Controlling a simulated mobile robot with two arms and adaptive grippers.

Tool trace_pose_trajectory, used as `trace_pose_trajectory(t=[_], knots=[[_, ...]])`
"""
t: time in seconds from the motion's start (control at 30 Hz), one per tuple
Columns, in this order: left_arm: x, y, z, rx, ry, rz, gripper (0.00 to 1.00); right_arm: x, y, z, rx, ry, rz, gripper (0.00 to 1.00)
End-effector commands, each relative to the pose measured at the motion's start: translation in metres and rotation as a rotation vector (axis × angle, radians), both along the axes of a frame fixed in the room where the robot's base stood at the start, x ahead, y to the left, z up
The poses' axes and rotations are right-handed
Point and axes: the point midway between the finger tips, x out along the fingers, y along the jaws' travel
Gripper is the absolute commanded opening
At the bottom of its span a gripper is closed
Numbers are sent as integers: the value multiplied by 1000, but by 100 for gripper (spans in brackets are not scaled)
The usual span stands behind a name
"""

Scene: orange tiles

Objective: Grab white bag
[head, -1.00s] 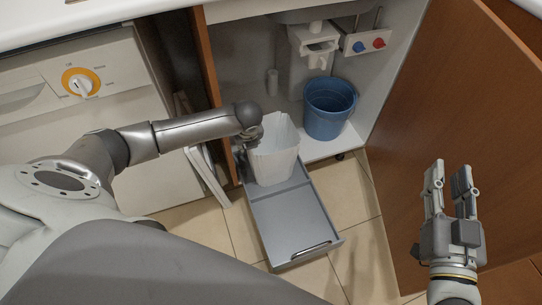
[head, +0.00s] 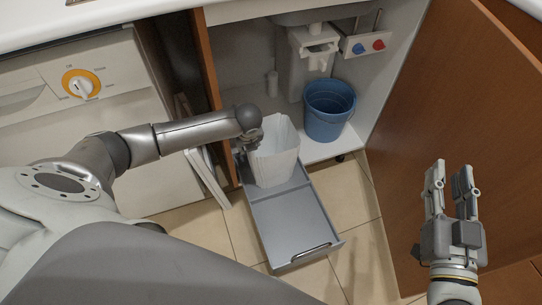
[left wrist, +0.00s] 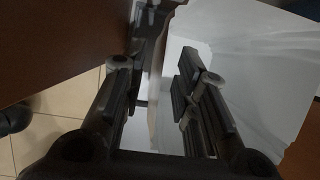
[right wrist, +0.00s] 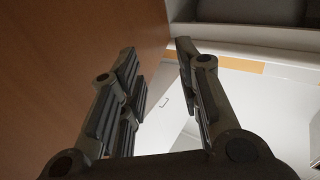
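The white bag (head: 276,158) stands upright, open at the top, at the back of the pulled-out grey drawer (head: 295,228). In the left wrist view its pale, slightly see-through wall (left wrist: 245,60) fills the right side. My left gripper (left wrist: 158,75) is open at the bag's left side. An edge of the bag shows in the gap between its fingers; I cannot tell if they touch it. In the head view the left fingers are partly hidden by the wrist. My right gripper (head: 450,185) is open and empty, away from the bag at the right.
A blue bucket (head: 329,110) stands right of the bag on the cabinet floor. The open wooden door (head: 460,110) is at the right, near my right gripper. A wooden cabinet side panel (head: 207,60) and a washing machine (head: 75,115) are at the left. The drawer's front part is empty.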

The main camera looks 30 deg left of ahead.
Motion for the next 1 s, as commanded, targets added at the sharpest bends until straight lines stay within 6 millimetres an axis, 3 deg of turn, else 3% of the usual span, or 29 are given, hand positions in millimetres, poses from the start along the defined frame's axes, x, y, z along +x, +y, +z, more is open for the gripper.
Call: trace_pose_trajectory(t=[1.0], knots=[[0,0,-2,-1,0,0,28,-1,-3,-17,-21,85,-7,31]])
